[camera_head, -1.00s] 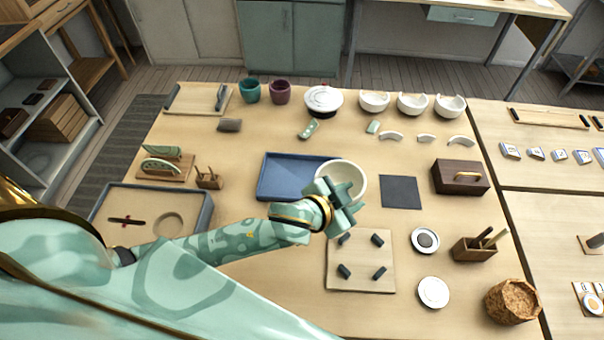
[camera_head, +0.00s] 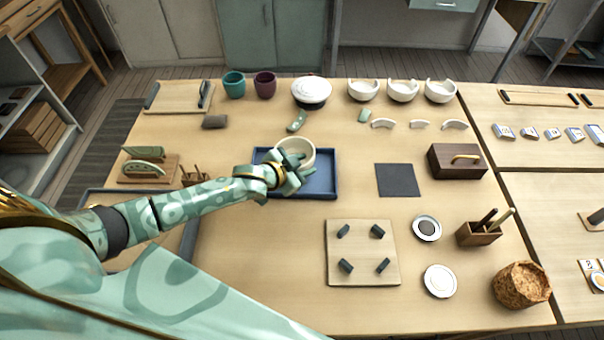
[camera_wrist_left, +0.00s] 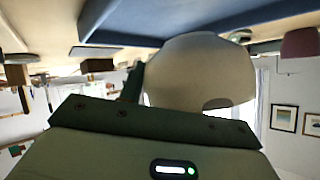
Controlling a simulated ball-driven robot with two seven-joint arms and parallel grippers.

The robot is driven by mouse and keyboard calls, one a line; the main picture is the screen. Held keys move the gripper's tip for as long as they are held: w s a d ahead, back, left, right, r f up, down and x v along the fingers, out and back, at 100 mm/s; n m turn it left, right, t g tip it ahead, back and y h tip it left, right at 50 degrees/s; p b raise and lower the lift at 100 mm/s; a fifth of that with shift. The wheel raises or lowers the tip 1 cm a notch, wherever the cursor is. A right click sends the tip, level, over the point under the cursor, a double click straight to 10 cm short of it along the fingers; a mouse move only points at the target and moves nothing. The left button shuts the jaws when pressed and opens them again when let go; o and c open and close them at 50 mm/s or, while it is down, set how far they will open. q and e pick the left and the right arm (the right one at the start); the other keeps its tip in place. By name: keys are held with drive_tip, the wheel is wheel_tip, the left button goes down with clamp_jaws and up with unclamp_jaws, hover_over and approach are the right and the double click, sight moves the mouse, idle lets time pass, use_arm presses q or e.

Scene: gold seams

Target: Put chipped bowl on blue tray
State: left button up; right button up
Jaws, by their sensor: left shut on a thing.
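A cream bowl (camera_head: 295,147) is over the back middle of the blue tray (camera_head: 322,187) in the head view. My left gripper (camera_head: 293,173) is shut on the bowl's near side. The bowl also shows in the left wrist view (camera_wrist_left: 200,72), with a dark patch at its edge that may be the chip. I cannot tell whether the bowl touches the tray or hangs just above it. The gripper and wrist hide part of the bowl and the tray's front left. My right gripper is not in view.
A green piece (camera_head: 297,122) lies just behind the tray. A dark mat (camera_head: 398,180) and a pegged board (camera_head: 362,280) lie to the right. Bare table lies between tray and mat.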

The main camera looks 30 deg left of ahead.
use_arm(q)
drive_tip(key=f, duration=0.1)
drive_tip(key=f+b, duration=0.2)
drive_tip(key=f, duration=0.1)
drive_tip(key=shift+w+a, duration=0.25)
drive_tip(key=shift+a, duration=0.1)
drive_tip(key=o, duration=1)
drive_tip(key=p+v, duration=0.4)
drive_tip(key=v, duration=0.8)
drive_tip(key=shift+s, duration=0.1)
drive_tip(key=shift+r, duration=0.15)
